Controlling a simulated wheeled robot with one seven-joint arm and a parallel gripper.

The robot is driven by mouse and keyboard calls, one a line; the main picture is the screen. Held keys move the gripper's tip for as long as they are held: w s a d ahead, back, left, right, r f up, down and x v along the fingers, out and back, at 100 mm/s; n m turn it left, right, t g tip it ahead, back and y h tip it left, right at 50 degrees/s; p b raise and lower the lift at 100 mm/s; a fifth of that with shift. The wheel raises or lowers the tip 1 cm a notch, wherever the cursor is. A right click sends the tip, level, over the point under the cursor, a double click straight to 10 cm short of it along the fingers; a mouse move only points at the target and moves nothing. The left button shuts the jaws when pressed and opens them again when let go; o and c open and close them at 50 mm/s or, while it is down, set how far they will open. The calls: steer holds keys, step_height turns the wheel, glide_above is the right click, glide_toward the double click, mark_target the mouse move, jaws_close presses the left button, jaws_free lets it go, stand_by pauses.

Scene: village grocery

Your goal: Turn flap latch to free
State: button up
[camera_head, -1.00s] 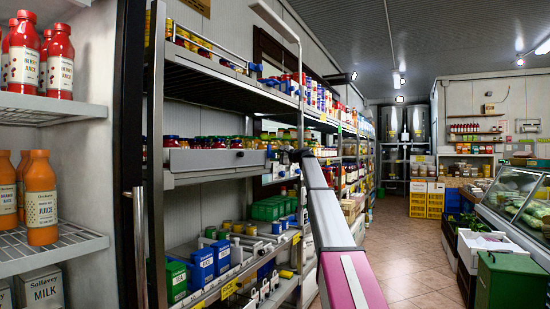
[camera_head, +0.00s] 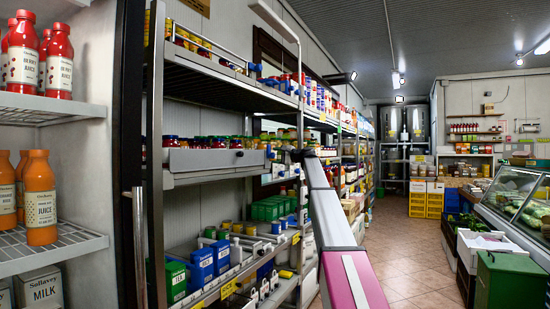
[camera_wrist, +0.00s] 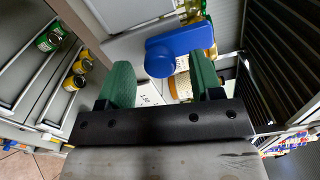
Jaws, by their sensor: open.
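In the wrist view a blue latch handle (camera_wrist: 172,52), rounded at one end, lies just ahead of and between the green fingertips of my gripper (camera_wrist: 164,78). The gripper is open, with a finger on each side. I cannot tell whether either finger touches the handle. In the head view a grey flap (camera_head: 204,160) closes the front of the middle shelf, with jars showing above it. A small blue part (camera_head: 271,152) shows at its right end. My gripper is too small and covered there to make out.
Metal shelving (camera_head: 157,150) with jars and boxes runs along the left. In the wrist view, green and yellow cans (camera_wrist: 75,75) stand on a shelf at left, and a dark slatted panel (camera_wrist: 275,60) is at right. The tiled aisle (camera_head: 405,250) is open.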

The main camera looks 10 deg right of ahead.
steer(key=v, duration=0.9)
steer(key=shift+s+d, duration=0.25)
steer(key=shift+f, duration=0.1)
steer(key=s+a+f+n+g+h, duration=0.1)
steer(key=s+a+f+g+h, duration=0.35)
steer(key=f, duration=1.15)
steer(key=s+a+f+n+t, duration=0.15)
steer(key=s+f, duration=0.55)
steer(key=f, duration=0.9)
steer(key=s+a+f+n+g+h, duration=0.1)
steer(key=s+a+f+g+h, duration=0.35)
steer(key=f, duration=1.15)
steer(key=s+f+n+g+h, duration=0.1)
steer(key=s+f+n+h, duration=0.1)
steer(key=s+f, duration=0.6)
steer(key=s+d+f+n+g+h, duration=0.1)
steer(key=s+f, duration=0.7)
steer(key=s, duration=0.7)
steer(key=s+f+n+g+h, duration=0.1)
steer(key=s+f+n+h, duration=0.1)
steer(key=s+f, duration=0.7)
steer(key=s, duration=0.2)
steer(key=shift+s+d+n+h, duration=0.15)
steer(key=shift+s+n+h, duration=0.15)
steer(key=shift+s+n, duration=0.05)
steer(key=shift+f, duration=0.15)
